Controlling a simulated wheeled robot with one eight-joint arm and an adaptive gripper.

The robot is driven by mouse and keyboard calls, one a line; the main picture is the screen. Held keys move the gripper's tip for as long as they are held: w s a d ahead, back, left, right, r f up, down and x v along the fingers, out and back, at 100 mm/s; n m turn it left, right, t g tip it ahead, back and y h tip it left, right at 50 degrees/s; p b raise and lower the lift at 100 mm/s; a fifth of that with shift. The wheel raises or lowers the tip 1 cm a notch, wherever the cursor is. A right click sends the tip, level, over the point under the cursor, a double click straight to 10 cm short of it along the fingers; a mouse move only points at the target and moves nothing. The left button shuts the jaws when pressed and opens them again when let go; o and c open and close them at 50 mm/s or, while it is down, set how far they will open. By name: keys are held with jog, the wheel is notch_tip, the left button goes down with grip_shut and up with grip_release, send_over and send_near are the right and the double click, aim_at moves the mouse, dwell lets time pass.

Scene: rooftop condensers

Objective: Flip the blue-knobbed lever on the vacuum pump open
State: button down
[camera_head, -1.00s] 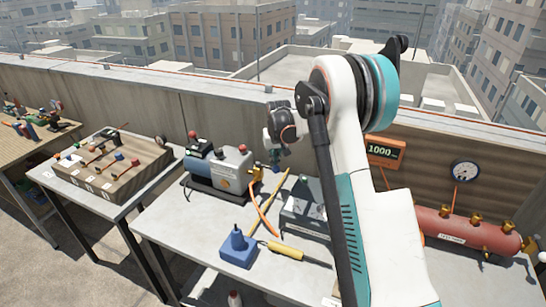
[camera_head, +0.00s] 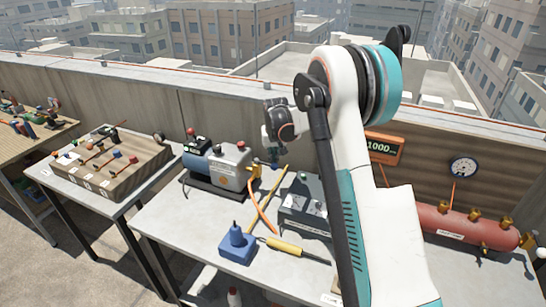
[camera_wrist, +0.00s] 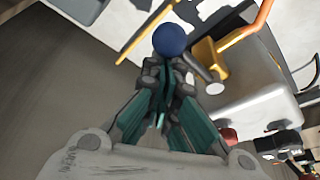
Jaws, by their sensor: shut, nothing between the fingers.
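The vacuum pump (camera_head: 228,168) is a grey and blue unit with red caps on the bench's left part. A brass valve (camera_head: 254,173) sits on its right side and also shows in the wrist view (camera_wrist: 207,54). The lever's round blue knob (camera_wrist: 171,39) shows in the wrist view, just beyond the fingertips and left of the brass valve. My gripper (camera_wrist: 167,70) is shut and empty. I cannot tell whether its tips touch the knob. In the head view my gripper (camera_head: 275,157) is small, beside the pump's right end, and the knob is not clear.
An orange hose (camera_head: 258,207) runs from the valve. A grey box (camera_head: 305,205), a blue block (camera_head: 237,246) and a yellow-handled tool (camera_head: 286,246) lie on the bench. A red tank (camera_head: 462,226) stands right. A wall (camera_head: 220,110) runs behind.

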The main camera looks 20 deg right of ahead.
jog(key=shift+s, duration=0.1)
jog(key=s+m, duration=0.1)
jog(key=m, duration=0.1)
jog(key=s+a+m+h, duration=0.1)
jog(key=m, duration=0.1)
jog(key=shift+a, duration=0.2)
jog(key=s+a+m+g+h, duration=0.1)
jog(key=a+m+g, duration=0.2)
jog(key=a+m, duration=0.3)
jog(key=shift+s+a+m+h, duration=0.25)
jog(key=shift+s+m+h, duration=0.05)
jog(key=shift+m, duration=2)
jog(key=shift+a, duration=0.15)
